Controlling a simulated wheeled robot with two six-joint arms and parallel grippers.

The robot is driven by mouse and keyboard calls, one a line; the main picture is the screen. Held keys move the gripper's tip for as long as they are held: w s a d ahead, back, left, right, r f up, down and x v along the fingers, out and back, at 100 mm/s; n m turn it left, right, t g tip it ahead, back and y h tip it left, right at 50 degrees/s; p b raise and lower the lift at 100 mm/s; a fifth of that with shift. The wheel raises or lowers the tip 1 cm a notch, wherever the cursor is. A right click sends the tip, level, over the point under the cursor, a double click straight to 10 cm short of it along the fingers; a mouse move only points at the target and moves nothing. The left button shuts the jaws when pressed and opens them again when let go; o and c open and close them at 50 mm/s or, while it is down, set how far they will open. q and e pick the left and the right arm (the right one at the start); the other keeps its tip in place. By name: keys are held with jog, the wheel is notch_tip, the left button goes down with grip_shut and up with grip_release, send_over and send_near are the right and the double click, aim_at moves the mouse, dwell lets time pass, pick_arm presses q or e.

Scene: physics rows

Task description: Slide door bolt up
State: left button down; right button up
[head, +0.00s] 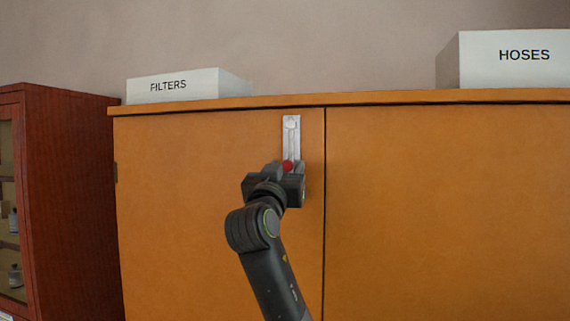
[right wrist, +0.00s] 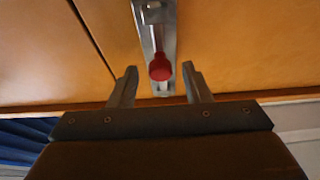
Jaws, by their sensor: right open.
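The door bolt is a narrow metal plate (head: 291,138) mounted upright near the top right edge of the left cabinet door (head: 200,200). Its red knob (head: 288,166) sits low on the plate. My right gripper (head: 288,172) is at the knob and hides the lower end of the plate. In the right wrist view the red knob (right wrist: 160,67) shows between the two open fingers (right wrist: 158,85), with a gap on each side. Whether the fingertips reach past the knob is hard to tell. My left gripper is not in view.
White boxes marked FILTERS (head: 170,88) and HOSES (head: 520,62) stand on top of the cabinet. The right door (head: 450,200) is shut and plain. A dark red cabinet with a glass front (head: 70,200) stands at the left.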

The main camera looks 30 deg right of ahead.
aim_at(285, 150)
jog(key=shift+c, duration=0.2)
grip_shut()
jog(key=shift+r+p, duration=0.4)
jog(key=shift+r, duration=1.7)
jog(key=shift+c, duration=1.5)
grip_release()
jog(key=shift+r, duration=0.1)
jog(key=o, duration=0.3)
jog(key=shift+o, duration=0.2)
jog(key=shift+f, duration=0.2)
